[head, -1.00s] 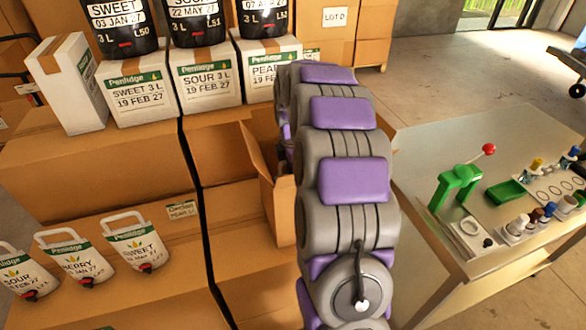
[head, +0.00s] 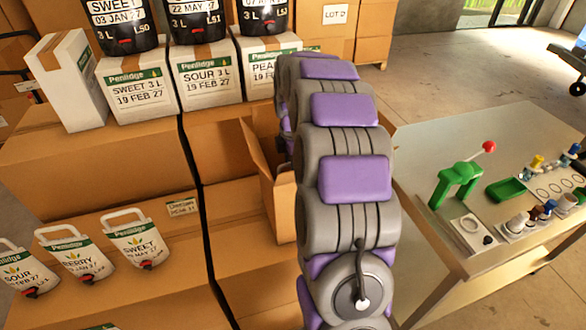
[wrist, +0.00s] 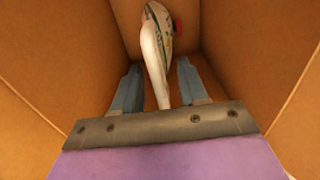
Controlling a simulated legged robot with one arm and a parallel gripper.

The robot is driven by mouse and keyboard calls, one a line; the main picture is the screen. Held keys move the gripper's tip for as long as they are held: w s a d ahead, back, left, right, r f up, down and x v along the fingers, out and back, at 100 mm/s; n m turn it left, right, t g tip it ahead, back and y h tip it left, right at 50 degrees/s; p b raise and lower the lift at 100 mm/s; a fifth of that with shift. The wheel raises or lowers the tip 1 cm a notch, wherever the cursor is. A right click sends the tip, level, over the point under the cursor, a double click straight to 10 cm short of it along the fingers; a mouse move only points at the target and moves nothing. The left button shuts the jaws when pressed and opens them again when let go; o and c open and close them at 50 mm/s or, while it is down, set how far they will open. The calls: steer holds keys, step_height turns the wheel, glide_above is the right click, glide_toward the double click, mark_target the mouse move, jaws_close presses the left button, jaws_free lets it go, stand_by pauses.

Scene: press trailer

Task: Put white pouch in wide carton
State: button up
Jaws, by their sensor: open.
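The white pouch (wrist: 158,32) shows in the wrist view, seen nearly edge-on, with print on its face and a red spout at its right. It is inside a brown carton (wrist: 235,45), near the far wall. My gripper (wrist: 158,68) reaches into that carton with its two fingers apart, one on each side of the pouch's near end. I see a gap on both sides of the pouch. In the head view my arm hides the gripper and this pouch, and covers much of the open carton, whose raised flap (head: 270,185) shows left of my arm.
White pouches labelled sour (head: 22,275), berry (head: 75,255) and sweet (head: 135,238) stand on the lower left boxes. White cartons (head: 205,78) with dark pouches on top stand behind. A table (head: 440,228) with a green press (head: 460,180) is at right.

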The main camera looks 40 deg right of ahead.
step_height(320, 180, up, 12)
steer(key=p, duration=0.2)
steer(key=shift+f, duration=0.25)
